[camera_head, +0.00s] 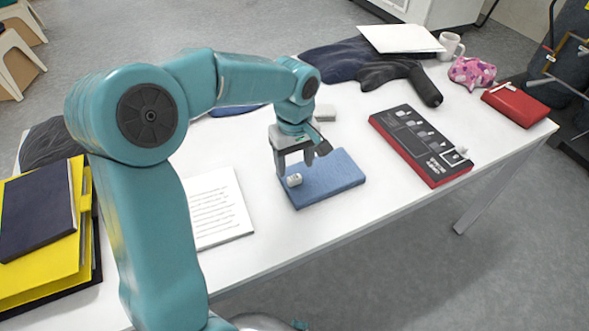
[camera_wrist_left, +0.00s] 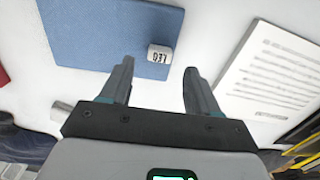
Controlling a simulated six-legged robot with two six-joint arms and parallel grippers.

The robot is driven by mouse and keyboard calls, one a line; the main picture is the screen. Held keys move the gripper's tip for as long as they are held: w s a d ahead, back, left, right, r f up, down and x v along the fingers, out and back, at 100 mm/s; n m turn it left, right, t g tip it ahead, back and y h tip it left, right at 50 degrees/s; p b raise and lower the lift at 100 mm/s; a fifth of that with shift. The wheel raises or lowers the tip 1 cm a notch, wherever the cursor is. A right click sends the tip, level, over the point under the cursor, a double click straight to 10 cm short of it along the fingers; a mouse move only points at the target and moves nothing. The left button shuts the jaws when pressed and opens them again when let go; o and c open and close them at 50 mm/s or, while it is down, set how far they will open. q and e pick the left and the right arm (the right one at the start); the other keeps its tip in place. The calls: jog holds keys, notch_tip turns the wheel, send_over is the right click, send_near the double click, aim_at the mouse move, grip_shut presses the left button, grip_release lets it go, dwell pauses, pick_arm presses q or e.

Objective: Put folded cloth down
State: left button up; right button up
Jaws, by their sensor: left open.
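The folded blue cloth (camera_head: 338,178) lies flat on the white table near its front edge. A small white tag (camera_head: 294,180) sits at its left side; in the left wrist view the tag (camera_wrist_left: 160,54) reads "037" on the edge of the cloth (camera_wrist_left: 95,30). My left gripper (camera_head: 303,165) is open, over the left part of the cloth in the head view. In the left wrist view its two fingers (camera_wrist_left: 159,72) are spread with nothing between them, and the tag shows just beyond the gap. My right gripper is not in view.
A printed sheet (camera_head: 216,208) lies left of the cloth, a red-and-black box (camera_head: 420,145) right of it. Yellow and dark folders (camera_head: 45,235) are at far left. Dark garments (camera_head: 400,78), a mug (camera_head: 451,46), a pink item (camera_head: 472,72) and a red case (camera_head: 516,104) stand farther back.

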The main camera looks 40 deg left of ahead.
pick_arm(q)
notch_tip(320, 180, up, 7)
jog(key=p, duration=0.1)
jog(key=shift+s, duration=0.1)
dwell(0.6)
